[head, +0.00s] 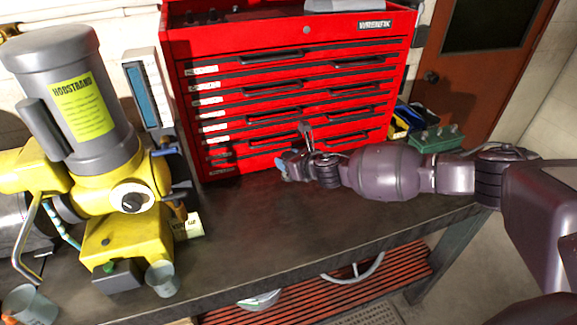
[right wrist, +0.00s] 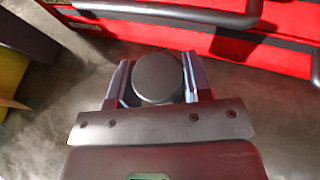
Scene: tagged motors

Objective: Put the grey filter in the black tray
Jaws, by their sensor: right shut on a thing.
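A round, dark grey piece, which looks like the grey filter (right wrist: 158,78), sits between the fingers of my right gripper (right wrist: 158,84) in the right wrist view. The fingers press on its left and right sides. In the head view my right gripper (head: 288,165) is over the workbench, just in front of the red tool chest; the filter is too small to make out there. I cannot pick out a black tray in either view. My left gripper is not in view.
A yellow and grey motor (head: 125,195) stands on the left of the workbench (head: 270,225), with grey cups (head: 162,280) near the front edge. The red tool chest (head: 290,90) blocks the back. The bench middle is clear.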

